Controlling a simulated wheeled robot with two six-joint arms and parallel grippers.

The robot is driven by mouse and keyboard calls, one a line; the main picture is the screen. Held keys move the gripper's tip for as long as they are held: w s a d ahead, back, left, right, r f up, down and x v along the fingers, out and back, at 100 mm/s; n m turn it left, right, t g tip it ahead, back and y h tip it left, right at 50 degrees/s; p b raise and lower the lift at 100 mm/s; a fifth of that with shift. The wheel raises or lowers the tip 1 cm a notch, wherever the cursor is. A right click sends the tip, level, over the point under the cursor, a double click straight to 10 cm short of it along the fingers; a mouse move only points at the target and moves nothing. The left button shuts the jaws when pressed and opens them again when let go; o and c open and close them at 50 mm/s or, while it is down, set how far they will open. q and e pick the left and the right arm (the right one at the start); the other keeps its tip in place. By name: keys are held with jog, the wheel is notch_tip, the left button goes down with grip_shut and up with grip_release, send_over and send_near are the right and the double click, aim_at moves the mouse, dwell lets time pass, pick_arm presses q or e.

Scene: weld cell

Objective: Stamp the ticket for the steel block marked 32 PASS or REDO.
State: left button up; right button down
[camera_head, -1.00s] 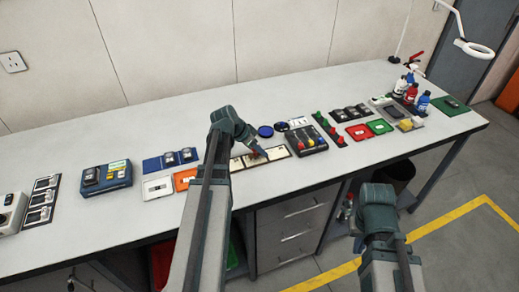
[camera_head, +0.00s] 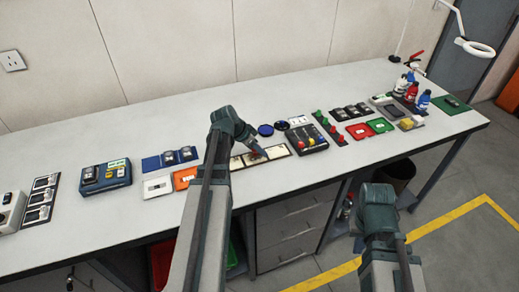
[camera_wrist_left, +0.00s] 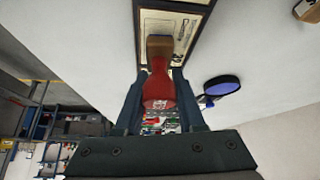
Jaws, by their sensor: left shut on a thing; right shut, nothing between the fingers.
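My left gripper (camera_head: 259,151) is shut on a stamp with a red handle (camera_wrist_left: 158,92) and brown block (camera_wrist_left: 160,47). The block is over a printed ticket (camera_wrist_left: 185,25) in a dark frame; I cannot tell whether it touches. In the head view the gripper is over the middle of a row of three tickets (camera_head: 277,151).
A blue ink pad (camera_head: 265,130) lies behind the tickets; it also shows in the left wrist view (camera_wrist_left: 222,86). A dark box with coloured knobs (camera_head: 305,139) stands right of them. Red (camera_head: 359,131) and green (camera_head: 380,125) trays are farther right.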

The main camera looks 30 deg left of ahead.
pick_arm(q)
jog(key=shift+f+b, duration=0.5)
dwell(1.3)
notch_tip(320, 180, up, 7)
jog(key=p, duration=0.7)
dwell(0.4)
dwell(0.4)
